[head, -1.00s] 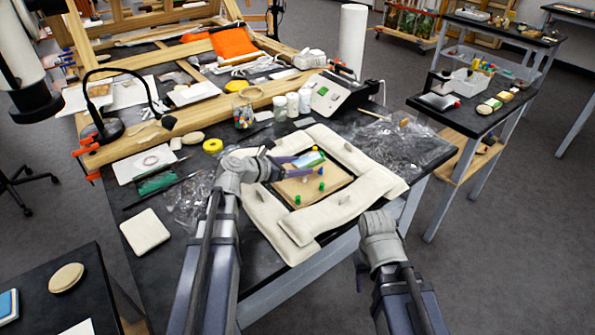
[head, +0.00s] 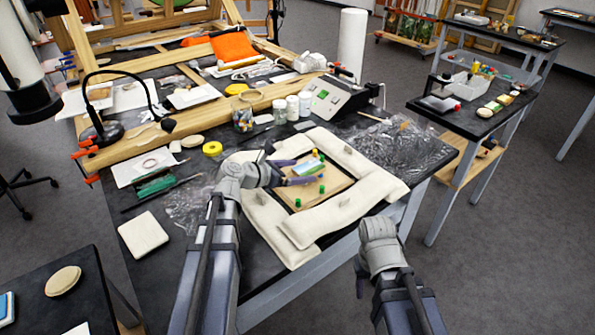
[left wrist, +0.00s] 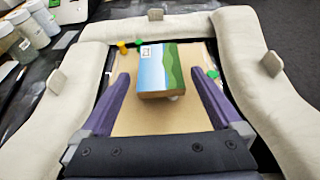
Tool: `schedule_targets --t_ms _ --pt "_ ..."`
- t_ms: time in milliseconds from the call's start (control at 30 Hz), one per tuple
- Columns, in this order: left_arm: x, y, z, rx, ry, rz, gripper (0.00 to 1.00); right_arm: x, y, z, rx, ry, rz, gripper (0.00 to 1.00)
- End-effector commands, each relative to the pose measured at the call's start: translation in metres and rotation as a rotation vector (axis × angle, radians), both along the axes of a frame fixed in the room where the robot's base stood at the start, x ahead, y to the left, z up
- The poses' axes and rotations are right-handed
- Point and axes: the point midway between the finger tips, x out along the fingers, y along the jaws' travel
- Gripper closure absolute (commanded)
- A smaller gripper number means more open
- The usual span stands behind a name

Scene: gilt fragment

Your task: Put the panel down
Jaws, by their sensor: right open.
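The panel, a small block with a blue and green landscape painted on top (left wrist: 161,66), shows between the fingers of my left gripper (left wrist: 163,82) in the left wrist view. The fingers are purple and open, with a gap on each side of it. In the head view the panel (head: 306,167) is over a brown board (head: 326,191), and my left gripper (head: 300,172) reaches it from the left. A pale bit shows under its near edge; I cannot tell what it rests on. My right gripper (head: 360,287) is low at the front right, its fingers mostly hidden.
Padded cream cushions (head: 349,213) with small grey tabs frame the board. Green and yellow pegs (left wrist: 123,47) stand on the board. White jars (head: 292,106) and a grey device (head: 333,98) stand behind. Crumpled clear film (head: 410,148) lies to the right.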

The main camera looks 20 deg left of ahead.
Motion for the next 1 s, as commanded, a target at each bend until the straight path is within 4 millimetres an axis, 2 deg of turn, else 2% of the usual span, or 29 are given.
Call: schedule_targets --t_ms 233,400,700,1000 --pt "0.0 0.0 0.001 0.0 0.0 0.0 0.0 0.0 0.0 0.001 0.0 0.0 0.0 0.5" --pt "0.0 0.0 0.017 0.0 0.0 0.0 0.0 0.0 0.0 0.017 0.0 0.0 0.0 0.5" --pt "-0.049 0.037 0.041 0.0 0.0 0.004 0.0 0.0 0.0 0.041 0.0 0.0 -0.001 0.5" --pt "-0.081 0.063 0.056 0.0 0.0 0.001 0.0 0.0 0.0 0.056 0.0 0.0 -0.001 0.5"
